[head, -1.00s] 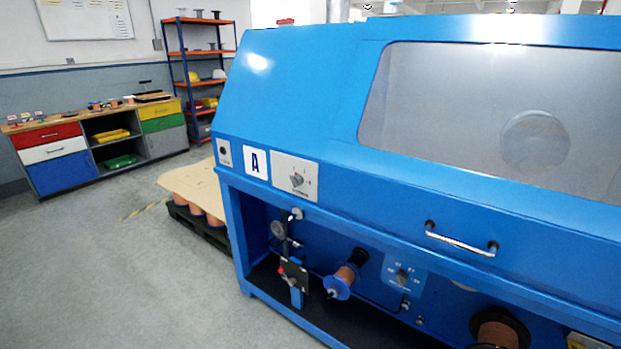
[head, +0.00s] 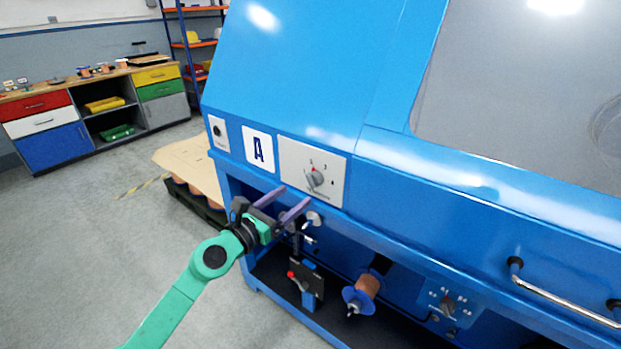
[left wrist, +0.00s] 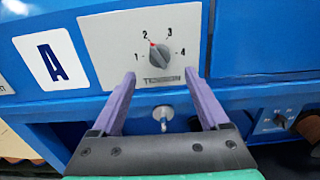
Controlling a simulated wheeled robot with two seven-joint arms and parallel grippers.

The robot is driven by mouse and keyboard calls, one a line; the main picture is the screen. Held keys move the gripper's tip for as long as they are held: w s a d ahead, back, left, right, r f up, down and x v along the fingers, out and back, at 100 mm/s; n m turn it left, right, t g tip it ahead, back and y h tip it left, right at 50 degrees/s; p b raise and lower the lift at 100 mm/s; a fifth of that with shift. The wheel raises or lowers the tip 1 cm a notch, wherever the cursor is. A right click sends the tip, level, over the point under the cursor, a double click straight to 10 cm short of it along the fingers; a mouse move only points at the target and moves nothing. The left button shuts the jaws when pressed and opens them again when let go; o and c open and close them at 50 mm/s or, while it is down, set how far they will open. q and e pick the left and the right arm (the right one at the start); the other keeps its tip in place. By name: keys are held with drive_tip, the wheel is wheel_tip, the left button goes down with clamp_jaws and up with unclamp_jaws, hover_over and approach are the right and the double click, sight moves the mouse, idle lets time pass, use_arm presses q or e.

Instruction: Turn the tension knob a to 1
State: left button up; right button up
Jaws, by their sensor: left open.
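The tension knob a (head: 316,178) is a grey knob on a light plate (head: 336,197) beside the "A" label (head: 258,150) on the blue machine. In the left wrist view, the knob (left wrist: 159,58) has a red mark pointing at about 2, and the plate (left wrist: 105,40) shows the numbers 1 to 4 around it. My left gripper (head: 296,195) is open and empty, its two purple fingers reaching toward the plate from below left. In the left wrist view, the fingertips (left wrist: 160,76) lie on either side below the knob, apart from it. My right gripper is not in view.
A second, smaller dial (head: 447,304) sits lower on the machine. A copper spool (head: 367,287) and a lever with a red ball (head: 291,274) are in the bay under the plate. A metal handle (head: 565,300) sticks out at the right.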

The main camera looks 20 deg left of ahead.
sight(310, 184)
use_arm(q)
drive_tip(key=x, duration=0.7)
drive_tip(key=shift+w+f, duration=0.1)
drive_tip(key=shift+w, duration=0.05)
drive_tip(key=shift+w+d, duration=0.1)
drive_tip(key=shift+w, duration=0.1)
clamp_jaws()
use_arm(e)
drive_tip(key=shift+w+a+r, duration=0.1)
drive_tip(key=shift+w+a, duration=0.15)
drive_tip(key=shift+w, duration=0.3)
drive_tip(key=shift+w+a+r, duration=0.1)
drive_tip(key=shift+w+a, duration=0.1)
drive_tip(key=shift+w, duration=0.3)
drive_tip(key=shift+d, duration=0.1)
